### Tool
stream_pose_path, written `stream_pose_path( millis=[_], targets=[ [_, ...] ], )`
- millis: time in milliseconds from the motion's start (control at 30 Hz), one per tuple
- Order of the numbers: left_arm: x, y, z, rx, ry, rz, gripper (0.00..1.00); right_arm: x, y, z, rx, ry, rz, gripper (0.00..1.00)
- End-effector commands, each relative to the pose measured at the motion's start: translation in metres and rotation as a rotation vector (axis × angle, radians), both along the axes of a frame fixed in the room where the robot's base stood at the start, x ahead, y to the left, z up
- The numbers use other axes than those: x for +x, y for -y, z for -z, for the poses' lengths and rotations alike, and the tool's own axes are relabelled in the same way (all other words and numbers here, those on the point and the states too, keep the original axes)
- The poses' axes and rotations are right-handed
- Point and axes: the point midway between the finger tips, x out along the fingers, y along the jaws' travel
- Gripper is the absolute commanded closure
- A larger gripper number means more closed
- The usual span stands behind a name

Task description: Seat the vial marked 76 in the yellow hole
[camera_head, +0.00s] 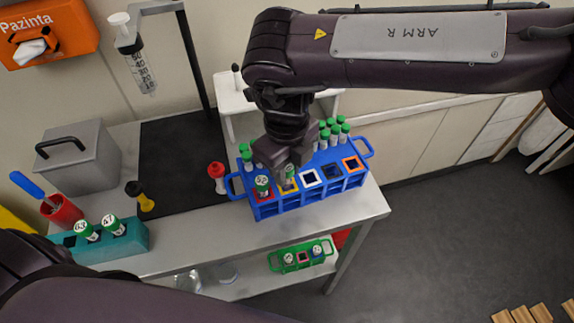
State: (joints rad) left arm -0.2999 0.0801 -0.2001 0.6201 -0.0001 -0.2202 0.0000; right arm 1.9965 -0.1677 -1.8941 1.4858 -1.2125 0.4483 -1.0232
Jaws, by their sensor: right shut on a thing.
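The blue rack (324,200) stands on the metal bench, with a front row of colour-rimmed holes: red, yellow, white, blue and orange. My right gripper (287,168) points down over the yellow hole (289,189) and is shut on a vial (289,178). The vial looks upright, at or just above the yellow-rimmed hole; I cannot tell how deep it sits. Its marking is too small and partly hidden to read. Another vial (262,185) with a green and white marked cap stands in the red hole. My left arm shows at the lower left; its gripper is out of view.
Several green-capped tubes (333,132) stand in the rack's back part. A teal block (117,242) holds vials marked 63 and 47. A red-topped item (217,177) stands left of the rack. A green rack (302,256) is on the lower shelf.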

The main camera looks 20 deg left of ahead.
Motion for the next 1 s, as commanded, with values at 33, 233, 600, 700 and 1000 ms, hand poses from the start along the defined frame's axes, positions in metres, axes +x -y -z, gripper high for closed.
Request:
stream_pose_path(
  millis=[33,233,600,700,1000],
  targets=[
    [0.0001,0.0,0.0011,0.0,0.0,0.0,0.64,0.0,0.0,0.0014,0.0,0.0,0.0,1.0],
    [0.0001,0.0001,0.003,0.0,0.0,0.0,0.64,0.0001,-0.0001,0.0044,0.0,0.0,0.0,1.0],
    [0.0001,0.0001,0.0039,0.0,0.0,0.0,0.64,0.0001,-0.0001,0.006,0.0,0.0,0.0,1.0],
    [0.0,0.0,0.0039,0.0,0.0,0.0,0.64,0.0001,-0.0001,0.0061,0.0,0.0,0.0,1.0],
    [0.0001,0.0001,0.0062,0.0,0.0,0.0,0.64,0.0,-0.0001,0.0093,0.0,0.0,0.0,1.0]
  ],
)
